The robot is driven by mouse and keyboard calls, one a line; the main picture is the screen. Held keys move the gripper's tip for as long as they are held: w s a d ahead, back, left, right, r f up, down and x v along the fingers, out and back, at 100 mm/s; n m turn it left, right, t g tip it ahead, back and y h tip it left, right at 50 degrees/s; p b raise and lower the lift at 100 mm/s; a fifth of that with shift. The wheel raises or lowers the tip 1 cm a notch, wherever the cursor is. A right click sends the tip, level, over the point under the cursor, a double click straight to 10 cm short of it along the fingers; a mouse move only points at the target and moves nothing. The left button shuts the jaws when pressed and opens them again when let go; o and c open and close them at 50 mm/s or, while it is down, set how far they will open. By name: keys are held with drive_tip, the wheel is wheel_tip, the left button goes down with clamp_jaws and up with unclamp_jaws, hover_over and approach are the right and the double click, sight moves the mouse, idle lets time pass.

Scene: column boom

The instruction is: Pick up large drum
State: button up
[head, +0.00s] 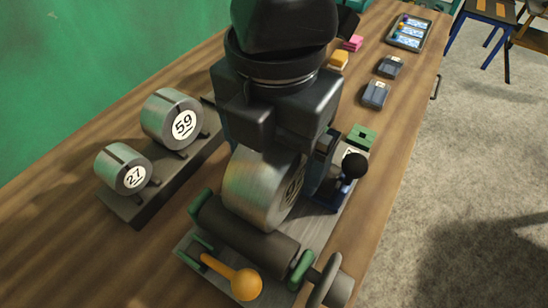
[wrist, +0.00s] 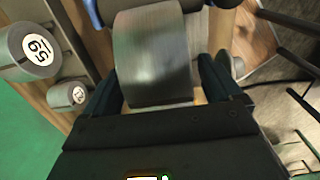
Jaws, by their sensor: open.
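A large metal drum (head: 252,187) stands on edge in a machine on the bench, with a partly hidden white label on its right face. In the wrist view the drum (wrist: 152,50) lies between the two dark fingers of my gripper (wrist: 161,72). My gripper (head: 275,140) is open and low over the drum, with a finger on either side. A gap shows beside the right finger; contact on the left is unclear.
A dark roller (head: 245,235) with green end brackets lies in front of the drum. An orange-knobbed lever (head: 245,284), a handwheel (head: 325,280) and a black-knobbed lever (head: 353,166) stand close by. Grey boxes (head: 375,94) and a tray (head: 409,32) sit farther back. A green wall is left.

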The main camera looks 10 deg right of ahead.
drive_tip(key=c, duration=1.4)
drive_tip(key=shift+r, duration=0.15)
drive_tip(key=shift+r, duration=0.6)
wheel_tip(320, 180, up, 3)
drive_tip(key=s+d+r, duration=0.1)
drive_tip(key=d+r, duration=0.1)
drive_tip(key=d, duration=0.1)
drive_tip(key=s+d+r, duration=0.1)
drive_tip(key=d+r, duration=0.1)
drive_tip(key=d, duration=0.2)
drive_tip(key=s+d+r, duration=0.2)
drive_tip(key=d, duration=0.2)
drive_tip(key=shift+r, duration=0.3)
